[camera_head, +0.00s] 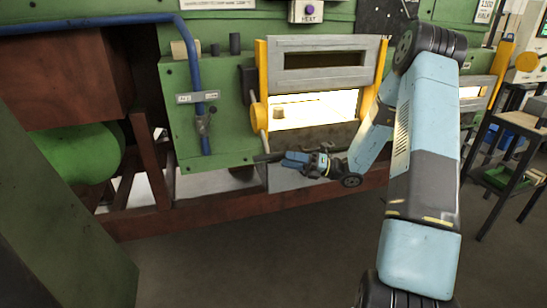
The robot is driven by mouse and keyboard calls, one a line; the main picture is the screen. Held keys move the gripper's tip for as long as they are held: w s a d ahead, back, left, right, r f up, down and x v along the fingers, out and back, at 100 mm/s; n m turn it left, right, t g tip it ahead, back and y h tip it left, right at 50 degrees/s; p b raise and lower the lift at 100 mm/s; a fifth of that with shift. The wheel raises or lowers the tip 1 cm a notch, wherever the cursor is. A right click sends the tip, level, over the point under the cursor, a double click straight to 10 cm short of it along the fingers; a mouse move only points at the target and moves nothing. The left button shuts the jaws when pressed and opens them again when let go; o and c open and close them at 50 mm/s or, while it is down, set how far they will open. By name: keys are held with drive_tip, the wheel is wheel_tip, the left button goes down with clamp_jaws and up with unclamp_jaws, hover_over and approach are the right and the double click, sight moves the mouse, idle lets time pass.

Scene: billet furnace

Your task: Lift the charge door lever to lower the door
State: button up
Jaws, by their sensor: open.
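The charge door (320,61) is a grey panel with a dark slot, raised between yellow rails. Below it the furnace opening (312,110) glows, and a small block-like shape shows inside at the left. The lever (263,138) is a thin light rod hanging down from a yellow round hub (257,116) at the opening's left. My gripper (272,158) is open at the lever's lower end, pointing left. Its dark fingertips overlap the rod's end in the picture. I cannot tell whether they touch it or have it between them.
A green box (185,125) with a blue pipe (196,80) stands left of the opening. A rusty beam (240,204) runs low along the front. The floor in front (230,260) is clear.

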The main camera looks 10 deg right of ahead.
sight(274, 156)
drive_tip(key=shift+x, duration=3.15)
drive_tip(key=shift+c, duration=0.2)
clamp_jaws()
